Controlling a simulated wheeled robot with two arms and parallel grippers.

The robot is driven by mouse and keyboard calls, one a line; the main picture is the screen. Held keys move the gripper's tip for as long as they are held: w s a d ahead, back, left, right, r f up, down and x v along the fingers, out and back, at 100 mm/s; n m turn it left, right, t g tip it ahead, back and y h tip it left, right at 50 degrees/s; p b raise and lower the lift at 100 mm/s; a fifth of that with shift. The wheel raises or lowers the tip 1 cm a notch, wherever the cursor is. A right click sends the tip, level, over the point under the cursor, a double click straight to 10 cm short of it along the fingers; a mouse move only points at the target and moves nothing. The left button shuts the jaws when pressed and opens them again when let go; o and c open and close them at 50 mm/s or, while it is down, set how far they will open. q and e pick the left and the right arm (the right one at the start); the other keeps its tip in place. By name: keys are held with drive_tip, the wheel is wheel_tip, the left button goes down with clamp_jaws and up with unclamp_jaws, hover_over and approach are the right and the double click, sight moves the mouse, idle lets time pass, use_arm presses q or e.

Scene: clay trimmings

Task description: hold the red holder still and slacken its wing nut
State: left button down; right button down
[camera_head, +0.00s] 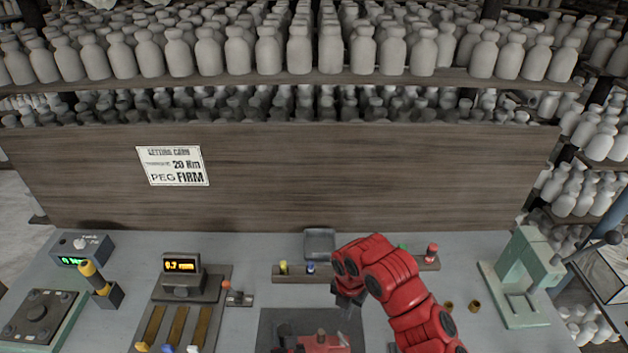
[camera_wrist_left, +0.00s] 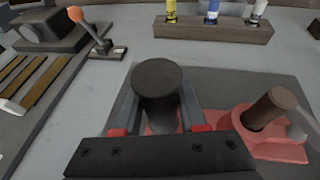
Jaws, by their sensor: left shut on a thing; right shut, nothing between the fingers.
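The red holder (camera_wrist_left: 285,148) lies on a dark mat in the left wrist view, and part of it shows at the bottom edge of the head view (camera_head: 328,341). A dark round post (camera_wrist_left: 158,80) and a brown peg (camera_wrist_left: 268,105) stand up from it. My left gripper (camera_wrist_left: 160,115) is shut on the holder at the dark post, one finger on each side. A pale small piece beside the peg may be the wing nut; I cannot tell. My right gripper (camera_head: 348,303) is shut and empty, above and behind the holder, apart from it.
A rack (camera_head: 305,273) with small coloured bottles stands behind the mat. A lever with an orange knob (camera_head: 227,285) and a display unit (camera_head: 182,268) are to the left. A green press (camera_head: 520,275) stands at the right. Some grey bench between them is bare.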

sight(343, 340)
drive_tip(key=shift+s+d+f, duration=0.2)
drive_tip(key=shift+d+f, duration=0.25)
drive_tip(key=shift+f, duration=0.55)
drive_tip(key=shift+s+d+f, duration=0.15)
drive_tip(key=shift+d+f, duration=0.3)
drive_tip(key=shift+f, duration=0.55)
drive_tip(key=shift+s+d+f, duration=0.2)
drive_tip(key=shift+d+f, duration=0.25)
drive_tip(key=shift+f, duration=0.55)
drive_tip(key=shift+s+a, duration=0.35)
drive_tip(key=shift+a, duration=0.15)
drive_tip(key=shift+w+a, duration=0.3)
drive_tip(key=shift+w+a, duration=0.1)
drive_tip(key=shift+a, duration=0.1)
drive_tip(key=shift+w+a, duration=0.15)
drive_tip(key=shift+a, duration=0.2)
